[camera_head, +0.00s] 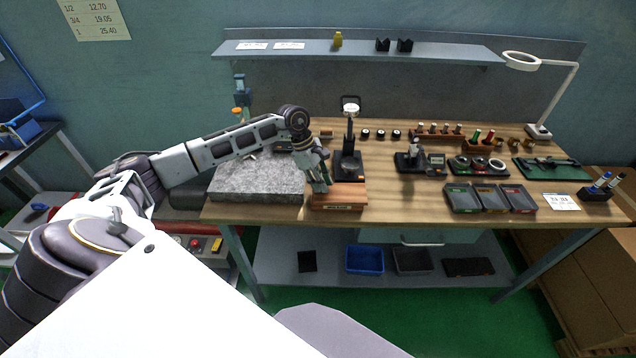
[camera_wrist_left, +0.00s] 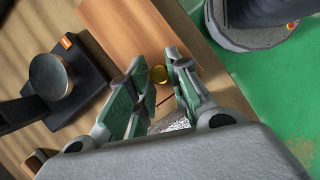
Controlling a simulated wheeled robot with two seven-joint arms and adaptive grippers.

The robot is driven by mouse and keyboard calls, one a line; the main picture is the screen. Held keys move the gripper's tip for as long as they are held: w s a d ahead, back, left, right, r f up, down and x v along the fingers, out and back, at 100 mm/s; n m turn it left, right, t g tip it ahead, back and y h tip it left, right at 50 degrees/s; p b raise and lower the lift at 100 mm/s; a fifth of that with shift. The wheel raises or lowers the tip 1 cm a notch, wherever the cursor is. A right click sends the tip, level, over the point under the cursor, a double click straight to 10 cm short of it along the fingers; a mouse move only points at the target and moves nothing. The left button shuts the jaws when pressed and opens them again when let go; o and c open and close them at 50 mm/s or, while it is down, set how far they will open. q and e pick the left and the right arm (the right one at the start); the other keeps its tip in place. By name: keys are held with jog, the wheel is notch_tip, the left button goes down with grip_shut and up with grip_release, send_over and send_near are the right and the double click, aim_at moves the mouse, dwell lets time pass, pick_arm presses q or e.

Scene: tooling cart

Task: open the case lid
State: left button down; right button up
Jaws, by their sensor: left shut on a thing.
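The case (camera_head: 338,196) is a low reddish-brown wooden box with a small label on its front, near the front edge of the bench. Its wooden top (camera_wrist_left: 135,38) fills the upper middle of the left wrist view and looks flat and closed. A small round brass knob (camera_wrist_left: 158,74) shows on it, between the fingertips. My left gripper (camera_head: 322,188) reaches down over the left end of the case. In the left wrist view its green-padded fingers (camera_wrist_left: 157,85) are shut on the knob, though the exact contact is partly hidden. My right gripper is not in view.
A grey granite plate (camera_head: 255,180) lies left of the case. A dial gauge stand (camera_head: 348,160) stands just behind the case; its black base (camera_wrist_left: 70,85) shows in the left wrist view. Dark trays (camera_head: 490,198) lie to the right, with bare bench between (camera_head: 400,205).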

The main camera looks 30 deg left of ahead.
aim_at(364, 192)
pick_arm(q)
jog(key=w+d+b, duration=0.1)
jog(key=d, duration=0.1)
jog(key=w+d+b, duration=0.1)
jog(key=w+d, duration=0.1)
jog(key=d, duration=0.1)
jog(key=w+d+b, duration=0.1)
jog(key=d, duration=0.1)
jog(key=shift+w+d+b, duration=0.3)
jog(key=shift+w+d, duration=0.05)
jog(key=shift+w, duration=0.05)
jog(key=w+d, duration=0.1)
jog(key=d, duration=0.1)
jog(key=w+d+b, duration=0.1)
jog(key=shift+w+d, duration=0.15)
jog(key=shift+d, duration=0.25)
jog(key=shift+w+d+b, duration=0.2)
jog(key=shift+d+b, duration=0.1)
jog(key=shift+b, duration=0.05)
jog(key=shift+w+d, duration=0.2)
jog(key=shift+d, duration=0.1)
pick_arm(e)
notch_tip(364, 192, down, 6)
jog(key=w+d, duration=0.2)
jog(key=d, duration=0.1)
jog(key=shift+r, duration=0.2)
pick_arm(q)
jog(key=shift+r, duration=0.1)
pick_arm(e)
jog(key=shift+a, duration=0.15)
